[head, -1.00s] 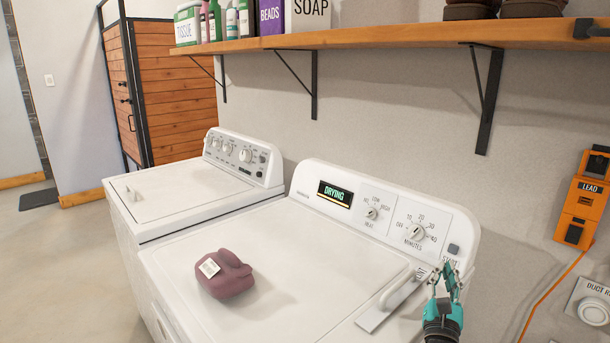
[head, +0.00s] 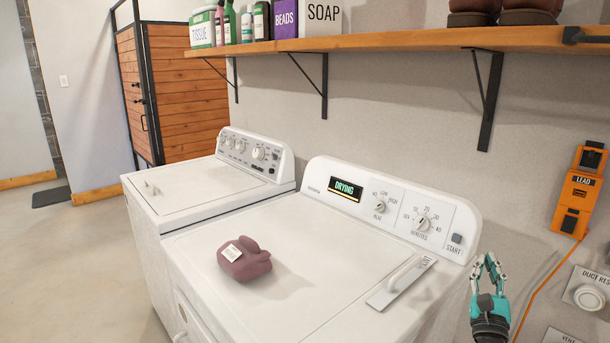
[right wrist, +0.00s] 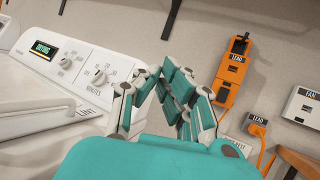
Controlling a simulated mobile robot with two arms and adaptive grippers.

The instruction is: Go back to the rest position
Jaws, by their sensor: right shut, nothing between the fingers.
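My right gripper (head: 486,262) is at the lower right of the head view, just right of the dryer's (head: 330,240) control panel and apart from it. Its teal and grey fingers are shut and empty. The right wrist view also shows the fingers (right wrist: 178,85) together in front of the wall, beside the dryer panel (right wrist: 85,68). My left gripper is not in either view.
A purple bundle with a white tag (head: 245,262) lies on the dryer. A washer (head: 205,185) stands at left. A wooden shelf (head: 420,38) with brackets runs above. At right are an orange LEAD box (head: 582,190), its orange cord and a duct reset plate (head: 590,291).

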